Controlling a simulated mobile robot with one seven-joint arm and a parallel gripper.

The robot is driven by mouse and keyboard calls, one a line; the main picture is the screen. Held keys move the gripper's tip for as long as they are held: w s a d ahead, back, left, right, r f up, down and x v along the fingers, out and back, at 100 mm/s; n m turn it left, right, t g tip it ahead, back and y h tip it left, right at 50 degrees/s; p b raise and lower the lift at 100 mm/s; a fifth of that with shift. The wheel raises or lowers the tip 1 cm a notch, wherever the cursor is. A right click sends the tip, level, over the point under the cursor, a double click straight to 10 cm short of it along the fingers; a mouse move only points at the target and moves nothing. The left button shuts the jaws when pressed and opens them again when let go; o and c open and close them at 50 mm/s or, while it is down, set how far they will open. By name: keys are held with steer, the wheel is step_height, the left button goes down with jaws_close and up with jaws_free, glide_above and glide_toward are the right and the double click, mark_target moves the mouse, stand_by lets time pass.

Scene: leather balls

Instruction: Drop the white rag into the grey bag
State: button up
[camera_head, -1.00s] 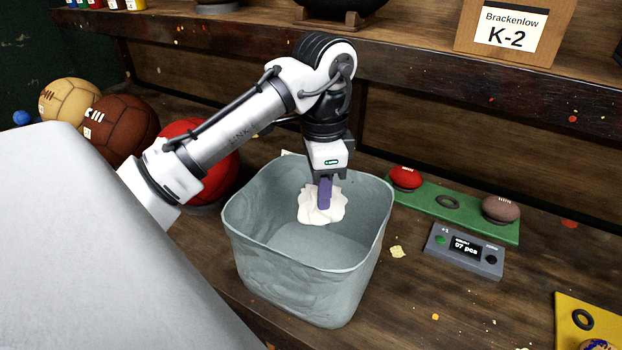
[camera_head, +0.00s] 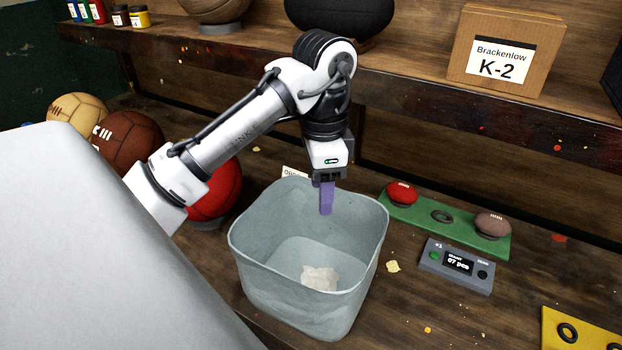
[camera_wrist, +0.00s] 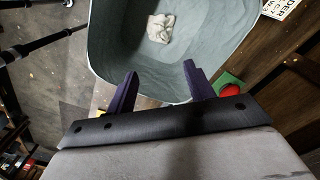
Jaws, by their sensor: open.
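The white rag (camera_head: 320,278) lies crumpled on the floor of the grey bag (camera_head: 243,262), towards its near side. The bag is open-topped and stands upright on the wooden bench. In the wrist view the rag (camera_wrist: 161,28) also lies inside the bag (camera_wrist: 112,50), clear of the fingers. My gripper (camera_head: 326,212) points down over the far part of the bag's mouth, above the rag and apart from it. Its purple fingers are spread and empty, as the wrist view of my gripper (camera_wrist: 158,82) shows.
A green mat (camera_head: 455,232) with a red ball (camera_head: 401,192) and a brown ball (camera_head: 492,224) lies right of the bag. A grey counter box (camera_head: 457,266) sits before it. Larger balls, one of them red (camera_head: 216,190), stand left. A shelf with a cardboard box (camera_head: 506,52) runs behind.

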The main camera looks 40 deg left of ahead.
step_height(320, 180, up, 8)
stand_by(0.8)
